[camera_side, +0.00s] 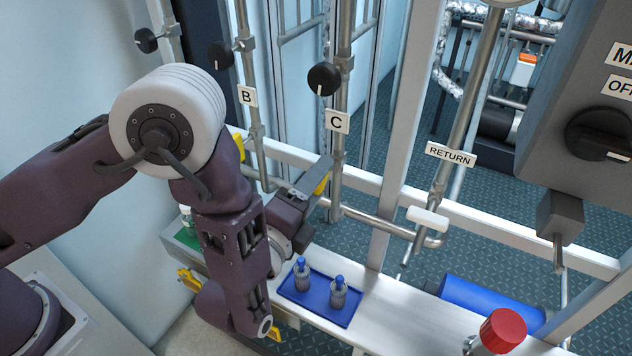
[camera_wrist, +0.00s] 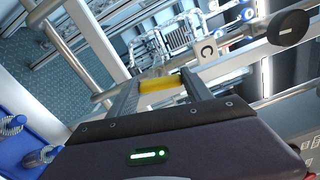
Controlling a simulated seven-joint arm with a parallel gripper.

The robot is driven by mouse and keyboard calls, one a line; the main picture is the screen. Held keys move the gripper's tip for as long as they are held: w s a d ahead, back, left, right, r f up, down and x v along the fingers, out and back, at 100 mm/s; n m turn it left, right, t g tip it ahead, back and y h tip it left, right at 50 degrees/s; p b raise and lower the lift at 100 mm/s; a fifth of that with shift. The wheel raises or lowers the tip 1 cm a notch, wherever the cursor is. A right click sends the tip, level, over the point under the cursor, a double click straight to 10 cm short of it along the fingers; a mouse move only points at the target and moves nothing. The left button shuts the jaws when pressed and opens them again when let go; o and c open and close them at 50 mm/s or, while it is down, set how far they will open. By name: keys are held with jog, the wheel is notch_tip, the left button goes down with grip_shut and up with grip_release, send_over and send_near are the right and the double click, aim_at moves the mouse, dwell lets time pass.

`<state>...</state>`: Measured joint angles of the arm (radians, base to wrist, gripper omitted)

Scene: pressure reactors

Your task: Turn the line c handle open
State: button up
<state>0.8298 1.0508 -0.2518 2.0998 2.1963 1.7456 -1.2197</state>
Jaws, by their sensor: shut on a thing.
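The line C pipe (camera_side: 338,170) runs upright behind the work shelf and carries a white "C" label (camera_side: 336,122). The label also shows in the wrist view (camera_wrist: 208,50). A yellow handle (camera_side: 322,185) is on the lower part of this pipe. In the wrist view the yellow handle (camera_wrist: 158,84) lies between the two fingers of my gripper (camera_wrist: 160,79). My gripper (camera_side: 319,178) is shut on it in the side view, and the fingers partly hide it. How far the handle is turned is hard to tell.
A black knob (camera_side: 323,79) sits above the C label. Line B (camera_side: 246,96) stands to the left, with some yellow beside it. A blue tray (camera_side: 312,306) with two blue-capped bottles lies below my gripper. The RETURN pipe (camera_side: 462,115) and a grey switch box (camera_side: 590,110) are at right.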

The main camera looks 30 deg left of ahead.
jog(key=shift+n, duration=1.2)
jog(key=o, duration=1.4)
jog(key=shift+c, duration=0.2)
jog(key=s, duration=0.7)
